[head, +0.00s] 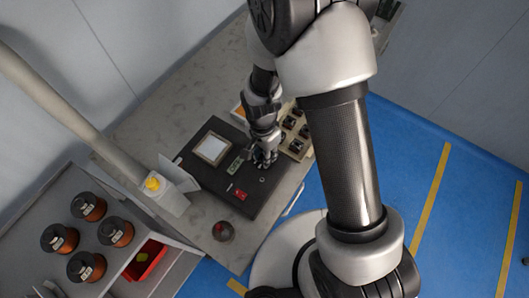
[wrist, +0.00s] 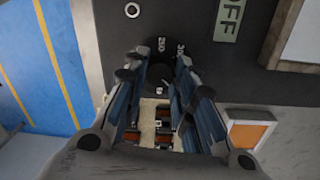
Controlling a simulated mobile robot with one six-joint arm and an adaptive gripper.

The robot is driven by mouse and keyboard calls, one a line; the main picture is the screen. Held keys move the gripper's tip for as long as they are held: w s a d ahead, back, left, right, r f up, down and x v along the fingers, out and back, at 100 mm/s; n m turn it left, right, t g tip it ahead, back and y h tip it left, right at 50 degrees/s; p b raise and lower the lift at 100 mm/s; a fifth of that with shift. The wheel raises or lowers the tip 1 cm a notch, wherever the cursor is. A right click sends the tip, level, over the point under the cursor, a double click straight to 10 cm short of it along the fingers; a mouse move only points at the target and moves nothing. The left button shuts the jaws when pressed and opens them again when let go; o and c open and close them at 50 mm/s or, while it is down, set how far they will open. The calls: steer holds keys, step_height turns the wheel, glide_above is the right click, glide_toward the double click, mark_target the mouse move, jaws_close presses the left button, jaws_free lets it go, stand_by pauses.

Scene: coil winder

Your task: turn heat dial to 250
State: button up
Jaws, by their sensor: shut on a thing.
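The heat dial (wrist: 160,73) is a dark round knob on the dark control panel (head: 218,187). In the wrist view it sits between my fingertips, beside printed marks that read 250 (wrist: 161,45) and what looks like 300 (wrist: 180,47), partly cut off by a finger. My gripper (wrist: 161,80) is shut on the dial from above. Where the dial's pointer stands is not clear. In the head view my gripper (head: 265,160) is at the panel's right side and hides the dial.
The panel also bears a pale framed screen (head: 212,149), a green OFF label (wrist: 229,18) and a red switch (head: 240,195). A tray with dark parts (head: 296,150) stands close to my gripper. A yellow-capped bottle (head: 172,196) and several copper spools (head: 116,233) are at left.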

steer(key=shift+n, duration=0.3)
steer(key=n, duration=1.3)
steer(key=shift+n+t+p, duration=0.3)
steer(key=shift+n+p, duration=0.05)
steer(key=shift+n, duration=0.05)
steer(key=n+p, duration=0.1)
steer(key=n, duration=0.2)
steer(key=shift+s+r+n, duration=0.1)
steer(key=shift+n, duration=0.2)
steer(key=n+p, duration=0.2)
steer(key=n, duration=0.1)
steer(key=n+p, duration=0.2)
steer(key=n, duration=0.3)
steer(key=shift+n+p, duration=0.35)
steer(key=shift+n, duration=0.05)
